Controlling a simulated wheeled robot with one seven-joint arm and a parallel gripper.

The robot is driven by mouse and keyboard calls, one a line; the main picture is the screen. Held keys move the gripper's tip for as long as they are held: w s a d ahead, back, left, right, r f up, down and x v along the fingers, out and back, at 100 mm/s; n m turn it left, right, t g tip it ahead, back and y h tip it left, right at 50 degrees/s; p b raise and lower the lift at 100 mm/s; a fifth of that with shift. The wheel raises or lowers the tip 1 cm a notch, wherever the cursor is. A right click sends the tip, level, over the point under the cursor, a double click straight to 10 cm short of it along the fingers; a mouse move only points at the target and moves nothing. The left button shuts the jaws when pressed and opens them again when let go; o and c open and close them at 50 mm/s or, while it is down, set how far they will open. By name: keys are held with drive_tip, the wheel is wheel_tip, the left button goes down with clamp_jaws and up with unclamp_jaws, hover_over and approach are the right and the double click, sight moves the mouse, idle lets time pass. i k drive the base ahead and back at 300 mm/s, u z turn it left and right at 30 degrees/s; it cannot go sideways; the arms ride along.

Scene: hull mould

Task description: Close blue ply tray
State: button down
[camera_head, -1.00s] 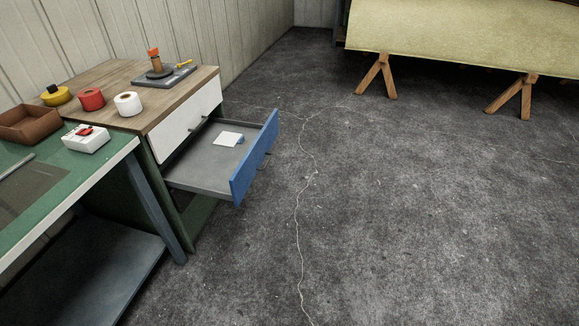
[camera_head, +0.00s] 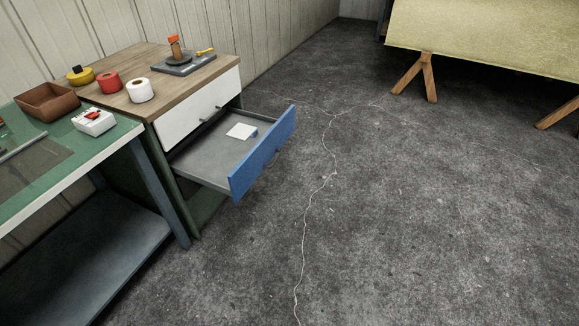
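The blue ply tray (camera_head: 264,152) is a drawer with a blue front panel and a grey inside, pulled out from the cabinet below a white drawer front (camera_head: 198,109). A small white item (camera_head: 241,131) with a bit of blue beside it lies in the tray. The white drawer above is shut and has a dark bar handle (camera_head: 211,114). My gripper is not in view.
A green-topped bench (camera_head: 110,146) with a lower shelf stands left of the cabinet. The wooden cabinet top (camera_head: 150,72) holds tape rolls and a tool plate. Trestle legs (camera_head: 428,78) stand at the back right. The concrete floor (camera_head: 400,220) before the tray is clear.

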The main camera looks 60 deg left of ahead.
sight(227, 165)
drive_tip(key=z, duration=0.05)
drive_tip(key=k, duration=1)
drive_tip(key=u, duration=1.95)
drive_tip(key=i, duration=1)
drive_tip(key=z, duration=0.05)
